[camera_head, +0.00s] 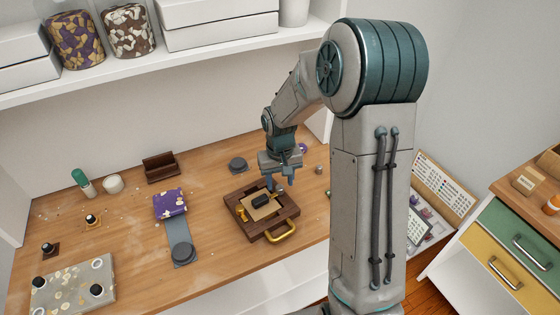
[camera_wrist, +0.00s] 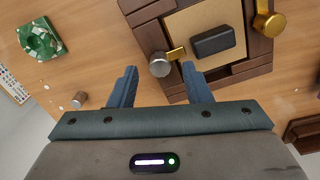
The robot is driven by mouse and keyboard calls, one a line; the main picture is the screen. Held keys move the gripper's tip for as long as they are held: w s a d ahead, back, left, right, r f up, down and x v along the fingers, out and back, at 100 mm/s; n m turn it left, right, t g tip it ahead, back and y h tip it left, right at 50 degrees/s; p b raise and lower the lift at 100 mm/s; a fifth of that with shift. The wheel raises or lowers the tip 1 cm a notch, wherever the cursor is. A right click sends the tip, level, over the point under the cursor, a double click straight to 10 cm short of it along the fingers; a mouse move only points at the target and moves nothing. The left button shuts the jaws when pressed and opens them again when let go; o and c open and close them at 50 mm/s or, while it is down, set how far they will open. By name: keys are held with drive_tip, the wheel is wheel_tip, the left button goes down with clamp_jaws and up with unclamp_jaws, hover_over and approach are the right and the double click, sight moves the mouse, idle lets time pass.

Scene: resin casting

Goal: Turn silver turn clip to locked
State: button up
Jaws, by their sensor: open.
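The silver turn clip (camera_wrist: 160,65) is a round knob with a brass tab at the edge of a dark wooden frame (camera_wrist: 149,33). The tab points to the frame's inside, by the tan panel. My gripper (camera_wrist: 159,72) is open, with one blue finger on each side of the knob in the wrist view. I cannot tell whether the fingers touch it. In the head view my gripper (camera_head: 282,183) is over the frame's (camera_head: 240,205) back right side and partly hides the clip. A gold turn clip (camera_wrist: 269,22) sits on the opposite side.
A black block (camera_wrist: 212,40) lies on the tan panel. A brass handle (camera_head: 284,231) is at the frame's front. A grey disc (camera_head: 238,164), a purple block (camera_head: 170,203) and a green-white piece (camera_wrist: 40,39) are nearby on the table. A small brown cylinder (camera_wrist: 80,99) stands beside my gripper.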

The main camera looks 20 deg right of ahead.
sight(280, 188)
wheel_tip(280, 188, up, 12)
drive_tip(key=shift+f, duration=0.2)
idle(0.4)
drive_tip(key=s+r+t, duration=0.1)
drive_tip(key=s+r, duration=0.1)
drive_tip(key=s, duration=0.8)
drive_tip(key=s+r+t, duration=0.1)
drive_tip(key=s+t, duration=0.1)
drive_tip(key=s, duration=0.8)
drive_tip(key=shift+s+r, duration=0.25)
drive_tip(key=shift+r, duration=0.15)
idle(0.6)
